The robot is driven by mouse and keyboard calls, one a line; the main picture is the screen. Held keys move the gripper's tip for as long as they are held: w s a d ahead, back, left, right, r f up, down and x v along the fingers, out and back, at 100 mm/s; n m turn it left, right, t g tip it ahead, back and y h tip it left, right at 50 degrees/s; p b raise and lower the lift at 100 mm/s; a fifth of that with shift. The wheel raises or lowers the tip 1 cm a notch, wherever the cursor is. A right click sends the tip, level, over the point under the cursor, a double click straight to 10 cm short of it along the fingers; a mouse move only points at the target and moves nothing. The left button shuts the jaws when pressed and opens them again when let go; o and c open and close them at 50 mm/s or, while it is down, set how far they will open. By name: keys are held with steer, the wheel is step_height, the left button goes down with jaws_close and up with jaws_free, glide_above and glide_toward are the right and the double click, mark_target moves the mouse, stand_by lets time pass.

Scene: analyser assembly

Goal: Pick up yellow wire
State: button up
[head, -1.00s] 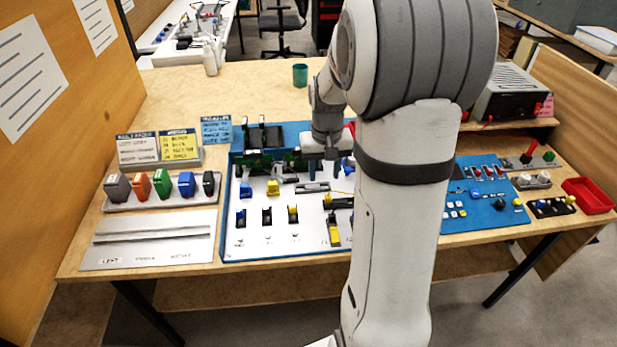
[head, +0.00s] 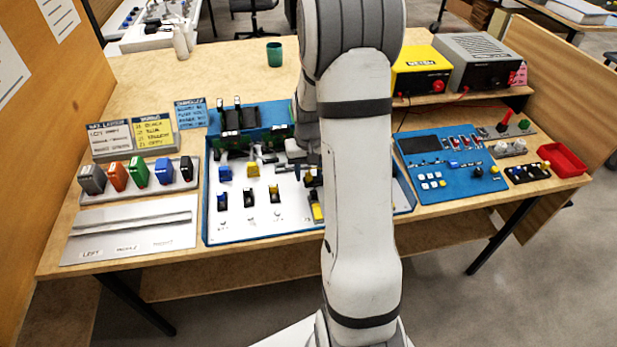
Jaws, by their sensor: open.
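My gripper (head: 298,157) is over the back right part of the white analyser board (head: 237,228). My own arm hides most of it; the part that shows is open, and I see nothing held. I cannot make out the yellow wire for certain. Yellow parts show on the board: a yellow block (head: 253,168) left of my gripper and a long yellow-topped piece (head: 317,211) beside my arm. My arm covers the board's right part.
Coloured blocks (head: 140,171) stand in a rack at left, behind a grey tray (head: 130,232). A blue control panel (head: 450,165), a red bin (head: 562,160) and a yellow power box (head: 421,72) are at right. A green cup (head: 274,54) stands on clear table behind.

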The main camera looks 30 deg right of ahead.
mark_target(309, 173)
jaws_close()
stand_by(0.3)
step_height(309, 173, up, 10)
steer(key=c, duration=0.6)
jaws_free()
steer(key=shift+c, duration=0.2)
jaws_close()
